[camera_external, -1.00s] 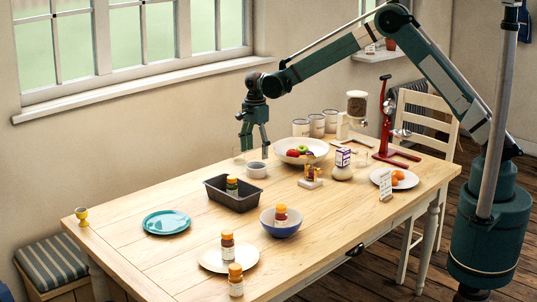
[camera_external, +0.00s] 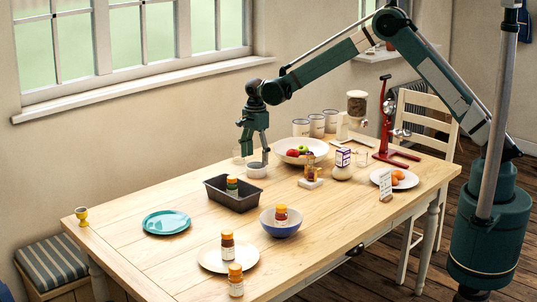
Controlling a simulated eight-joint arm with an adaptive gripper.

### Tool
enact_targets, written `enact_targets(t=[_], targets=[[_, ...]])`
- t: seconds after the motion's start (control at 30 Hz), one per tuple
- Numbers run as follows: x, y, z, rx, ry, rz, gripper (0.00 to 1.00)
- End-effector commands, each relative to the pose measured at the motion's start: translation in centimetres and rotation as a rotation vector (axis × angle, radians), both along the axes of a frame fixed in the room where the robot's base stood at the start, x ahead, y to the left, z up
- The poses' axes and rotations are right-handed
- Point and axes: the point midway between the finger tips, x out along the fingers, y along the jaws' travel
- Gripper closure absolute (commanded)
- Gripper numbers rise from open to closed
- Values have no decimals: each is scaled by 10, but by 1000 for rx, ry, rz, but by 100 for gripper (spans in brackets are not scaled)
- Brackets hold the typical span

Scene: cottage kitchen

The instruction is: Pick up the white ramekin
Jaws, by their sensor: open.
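The white ramekin (camera_external: 257,172) sits on the wooden table, right of the dark loaf tin and left of the fruit bowl. My gripper (camera_external: 256,158) points down directly over the ramekin, its fingers open. The fingertips are at about the height of the ramekin's rim. One finger overlaps the ramekin in the picture. I cannot tell whether it touches the rim or reaches inside it.
A dark loaf tin (camera_external: 216,195) with a jar in it stands close on the left. A fruit bowl (camera_external: 291,157) is close on the right, and a clear glass (camera_external: 238,158) stands just behind. A blue bowl (camera_external: 270,229) and teal plate (camera_external: 166,223) are nearer the front.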

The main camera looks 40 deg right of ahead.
Motion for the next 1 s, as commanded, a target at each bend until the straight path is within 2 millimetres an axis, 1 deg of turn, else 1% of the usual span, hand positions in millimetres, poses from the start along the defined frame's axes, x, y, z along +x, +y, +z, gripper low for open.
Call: enact_targets(t=[0.4, 0.5, 1.0], targets=[[-2, 0, -42, 0, 0, 0, 30], [-2, 0, -48, 0, 0, 0, 30], [-2, 0, -50, 0, 0, 0, 30]])
